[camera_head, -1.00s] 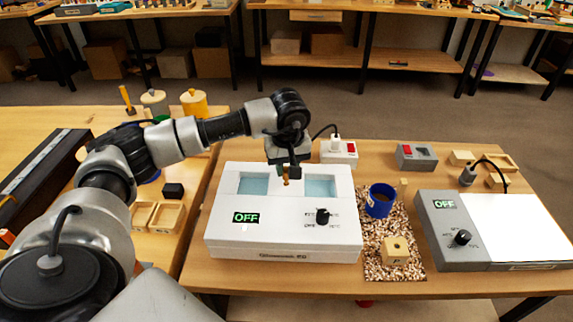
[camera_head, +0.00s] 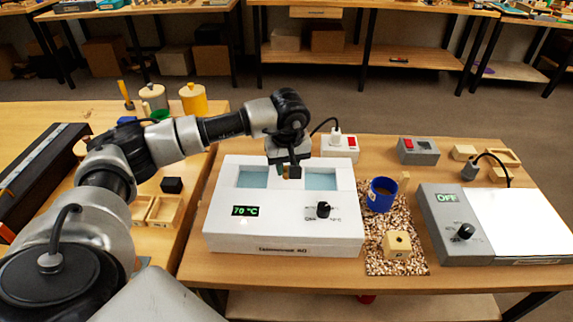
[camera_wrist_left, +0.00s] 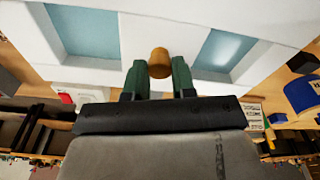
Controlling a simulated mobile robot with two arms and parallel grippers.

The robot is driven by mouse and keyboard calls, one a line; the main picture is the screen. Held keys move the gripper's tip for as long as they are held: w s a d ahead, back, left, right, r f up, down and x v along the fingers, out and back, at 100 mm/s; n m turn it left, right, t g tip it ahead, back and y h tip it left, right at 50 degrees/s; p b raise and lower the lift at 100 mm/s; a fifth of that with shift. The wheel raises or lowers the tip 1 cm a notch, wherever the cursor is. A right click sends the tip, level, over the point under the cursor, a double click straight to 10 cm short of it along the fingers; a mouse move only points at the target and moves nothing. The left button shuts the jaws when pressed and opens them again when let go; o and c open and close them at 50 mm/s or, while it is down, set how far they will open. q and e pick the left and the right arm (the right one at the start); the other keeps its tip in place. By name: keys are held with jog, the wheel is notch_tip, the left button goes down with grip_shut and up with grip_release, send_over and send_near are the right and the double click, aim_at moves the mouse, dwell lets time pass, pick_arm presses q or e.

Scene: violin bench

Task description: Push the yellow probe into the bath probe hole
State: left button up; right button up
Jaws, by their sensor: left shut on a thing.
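The white bath (camera_head: 284,222) stands on the bench with two blue basins, and its display reads 70 °C. My left gripper (camera_head: 291,172) is over the strip between the basins. It is shut on the yellow probe, whose orange-brown round end (camera_wrist_left: 160,62) shows between the green fingers (camera_wrist_left: 160,78) in the left wrist view. The probe is largely hidden by the gripper in the head view. The hole is hidden, so I cannot tell how deep the probe sits. My right gripper is not in view.
To the right are a blue cup (camera_head: 381,194) and a wooden block (camera_head: 397,245) on a speckled mat (camera_head: 376,262), then a grey device (camera_head: 447,231) reading OFF. A socket box (camera_head: 341,147) stands behind the bath. Wooden trays (camera_head: 163,211) lie to the left.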

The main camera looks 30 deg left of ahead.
aim_at(288, 182)
pick_arm(q)
jog(key=shift+f, duration=0.1)
jog(key=o, duration=1)
jog(key=r, duration=0.7)
jog(key=s+d+r, duration=0.1)
jog(key=r, duration=0.2)
jog(key=shift+r+b, duration=0.35)
